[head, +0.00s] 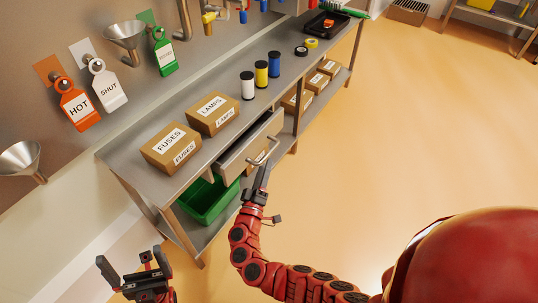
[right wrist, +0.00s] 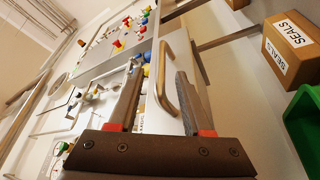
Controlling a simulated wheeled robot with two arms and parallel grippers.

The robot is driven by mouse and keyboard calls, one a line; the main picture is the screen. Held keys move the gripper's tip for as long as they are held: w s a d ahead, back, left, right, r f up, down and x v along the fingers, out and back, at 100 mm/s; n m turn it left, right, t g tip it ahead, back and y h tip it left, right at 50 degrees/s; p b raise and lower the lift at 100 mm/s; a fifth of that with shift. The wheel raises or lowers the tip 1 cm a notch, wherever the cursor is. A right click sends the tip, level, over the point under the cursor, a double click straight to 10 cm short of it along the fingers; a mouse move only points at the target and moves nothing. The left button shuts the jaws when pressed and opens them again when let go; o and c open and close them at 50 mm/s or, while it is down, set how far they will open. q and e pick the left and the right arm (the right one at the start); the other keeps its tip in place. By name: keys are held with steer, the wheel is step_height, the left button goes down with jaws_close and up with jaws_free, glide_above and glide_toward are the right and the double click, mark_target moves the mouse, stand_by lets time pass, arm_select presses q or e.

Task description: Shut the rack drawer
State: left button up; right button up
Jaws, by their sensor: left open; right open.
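The rack drawer (head: 238,156) is a grey metal drawer under the bench top, and its front appears to stand out from the bench edge. Its bar handle (head: 265,151) is on the front face. My right gripper (head: 262,173) is open just in front of the handle. In the right wrist view the handle (right wrist: 167,80) shows between the two open fingers (right wrist: 160,72); whether they touch it cannot be told. My left gripper (head: 132,257) is open and empty, low at the left, away from the bench.
The bench top (head: 232,145) bears a FUSES box (head: 170,147), a LAMPS box (head: 212,113), several coloured spools (head: 261,74) and a black tray (head: 325,24). A green bin (head: 207,199) stands on the lower shelf, below the drawer. The floor to the right is clear.

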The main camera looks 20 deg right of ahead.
mark_target(269, 152)
steer(key=x, duration=0.5)
steer(key=shift+w+d+b, duration=0.2)
steer(key=shift+w+b, duration=0.15)
steer(key=shift+b, duration=0.05)
jaws_close()
stand_by(1.0)
